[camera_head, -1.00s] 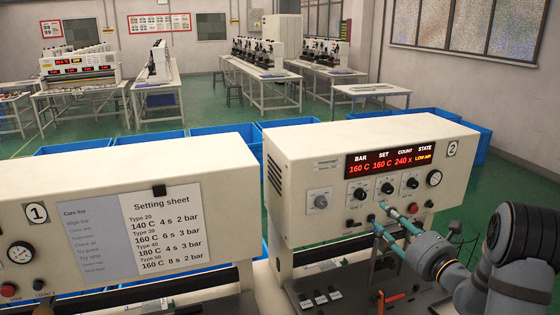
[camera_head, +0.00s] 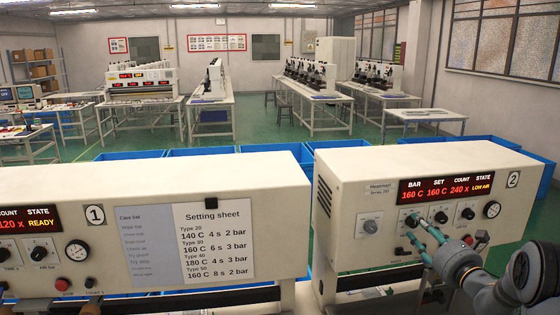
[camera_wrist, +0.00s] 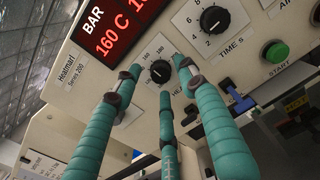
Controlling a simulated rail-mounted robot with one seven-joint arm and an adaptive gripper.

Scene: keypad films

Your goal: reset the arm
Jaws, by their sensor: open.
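My gripper (camera_head: 413,229), with teal-wrapped fingers, is at the front panel of the machine marked 2 (camera_head: 350,180), just below its red display (camera_head: 446,188). The display reads bar 160 C, set 160 C, count 240 x, state LOW AIR. In the wrist view the open fingers (camera_wrist: 158,82) spread around a small black heat knob (camera_wrist: 160,71). The fingers hold nothing that I can see; I cannot tell whether they touch the knob. A larger time knob (camera_wrist: 214,19) and a green start button (camera_wrist: 275,52) lie to the right. The fingers partly hide the panel.
The machine marked 1 (camera_head: 290,220) stands at left with a setting sheet (camera_head: 213,243); its display (camera_head: 32,220) reads 120 x, READY. Blue bins (camera_head: 470,145) stand behind both machines. Work tables (camera_head: 425,115) are farther back. A gap separates the two machines.

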